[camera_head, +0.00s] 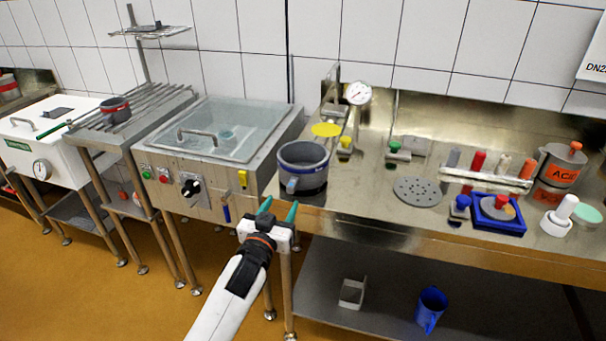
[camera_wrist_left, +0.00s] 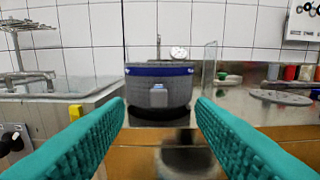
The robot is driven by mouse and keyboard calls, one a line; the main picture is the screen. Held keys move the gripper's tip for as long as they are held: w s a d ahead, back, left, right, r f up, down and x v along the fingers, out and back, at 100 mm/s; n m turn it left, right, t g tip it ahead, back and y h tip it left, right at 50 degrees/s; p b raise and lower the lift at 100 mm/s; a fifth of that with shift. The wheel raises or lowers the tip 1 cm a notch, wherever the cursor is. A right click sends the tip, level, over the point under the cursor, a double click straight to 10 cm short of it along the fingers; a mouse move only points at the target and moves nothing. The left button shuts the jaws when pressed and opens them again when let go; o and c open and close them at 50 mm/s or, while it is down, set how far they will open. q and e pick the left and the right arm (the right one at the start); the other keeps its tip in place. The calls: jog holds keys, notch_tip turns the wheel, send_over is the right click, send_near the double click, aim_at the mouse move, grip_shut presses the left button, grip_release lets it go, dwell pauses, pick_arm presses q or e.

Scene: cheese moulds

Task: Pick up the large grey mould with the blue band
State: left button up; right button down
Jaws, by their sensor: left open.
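The large grey mould (camera_head: 303,170) with a blue band stands upright at the left end of the steel worktop. In the left wrist view the mould (camera_wrist_left: 159,88) sits straight ahead, between the two teal fingers but beyond their tips. A small block or handle (camera_wrist_left: 159,97) sticks out of its front wall towards me. My left gripper (camera_head: 279,209) is open and empty, in front of and a little below the mould, apart from it. In the wrist view its fingertips (camera_wrist_left: 160,102) lie on either side of the mould. My right gripper is not in view.
The steel worktop (camera_head: 360,205) has a front edge just under the mould. A glass-lidded vat (camera_head: 215,125) stands close on the left. A yellow disc (camera_head: 326,130), a gauge (camera_head: 358,93) and a perforated grey disc (camera_head: 418,191) are behind and right. A lower shelf holds a blue jug (camera_head: 431,308).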

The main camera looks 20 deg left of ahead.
aim_at(290, 189)
pick_arm(q)
jog(key=w, duration=0.3)
jog(key=shift+w+f, duration=0.1)
jog(key=shift+w, duration=0.15)
jog(key=shift+w+p, duration=0.3)
jog(key=shift+w, duration=0.4)
jog(key=w, duration=0.4)
jog(key=shift+w+d, duration=0.1)
jog(key=shift+w, duration=0.1)
grip_shut()
